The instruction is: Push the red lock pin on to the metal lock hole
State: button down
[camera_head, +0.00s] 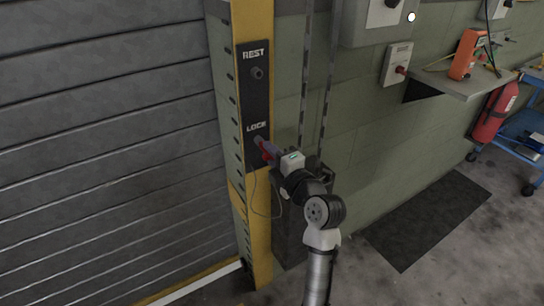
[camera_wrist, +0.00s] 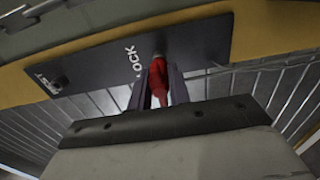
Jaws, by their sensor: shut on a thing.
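The red lock pin (camera_head: 265,150) is at the metal lock hole (camera_head: 258,140) under the word LOCK on the dark plate (camera_head: 256,100). My gripper (camera_head: 272,155) is shut on the pin. In the wrist view the red pin (camera_wrist: 158,80) lies between my two fingers (camera_wrist: 160,85), with its far end against or very near the plate (camera_wrist: 190,50). How deep the pin sits in the hole cannot be told, as the pin and fingers hide the hole there. A thin cable hangs below my gripper.
The plate is on a yellow post (camera_head: 262,215) beside a grey roller shutter (camera_head: 110,130). The REST hole (camera_head: 257,73) above is empty. To the right are a shelf (camera_head: 465,80), a fire extinguisher (camera_head: 494,112) and a blue cart (camera_head: 520,130). A dark mat (camera_head: 428,220) lies on open floor.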

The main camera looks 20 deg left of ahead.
jog(key=shift+w+a, duration=0.2)
jog(key=shift+a, duration=0.05)
jog(key=c, duration=1.2)
grip_release()
jog(key=shift+c, duration=0.2)
